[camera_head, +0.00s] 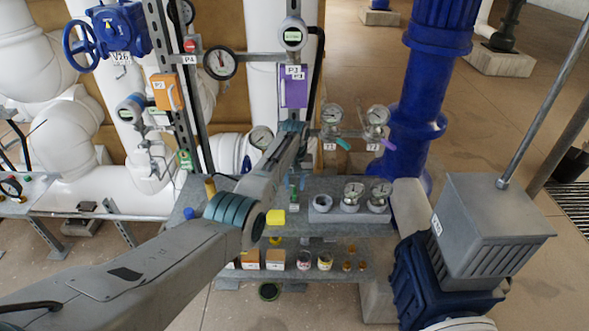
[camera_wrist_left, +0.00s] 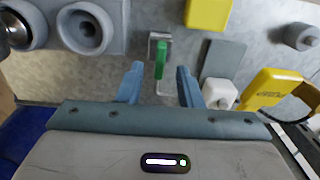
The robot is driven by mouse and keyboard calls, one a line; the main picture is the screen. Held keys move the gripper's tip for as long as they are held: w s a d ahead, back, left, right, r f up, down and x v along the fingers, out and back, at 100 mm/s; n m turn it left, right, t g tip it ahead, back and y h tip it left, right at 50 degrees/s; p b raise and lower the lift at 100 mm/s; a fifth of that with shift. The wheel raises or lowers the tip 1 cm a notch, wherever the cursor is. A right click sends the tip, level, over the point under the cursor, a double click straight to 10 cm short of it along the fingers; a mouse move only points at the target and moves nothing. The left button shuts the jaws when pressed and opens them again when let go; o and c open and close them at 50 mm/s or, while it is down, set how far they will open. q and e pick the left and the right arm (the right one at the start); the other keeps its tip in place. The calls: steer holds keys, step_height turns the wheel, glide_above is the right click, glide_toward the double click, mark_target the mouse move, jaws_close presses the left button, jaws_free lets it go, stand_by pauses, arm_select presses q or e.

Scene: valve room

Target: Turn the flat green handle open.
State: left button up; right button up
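A small green handle (camera_wrist_left: 161,60) on a metal mount stands on the grey bench top in the left wrist view. In the head view a bit of green (camera_head: 293,190) shows below my left wrist, mostly hidden by the gripper. My left gripper (camera_wrist_left: 160,76) is open, its two blue fingers pointing at the handle. The handle shows between and just beyond the fingertips, and I see no contact. In the head view my left gripper (camera_head: 299,181) hangs above the bench. My right gripper is not in view.
A gauge holder block (camera_wrist_left: 97,38) is close on one side of the handle. A yellow block (camera_wrist_left: 208,12), a white piece (camera_wrist_left: 220,92) and a yellow padlock (camera_wrist_left: 274,90) are on the other. A grey and blue machine (camera_head: 490,235) stands right of the bench (camera_head: 335,230).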

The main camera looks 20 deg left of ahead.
mark_target(294, 191)
arm_select(q)
step_height(294, 191, up, 8)
steer(key=b, duration=0.2)
steer(key=shift+r, duration=0.2)
steer(key=shift+f, duration=0.1)
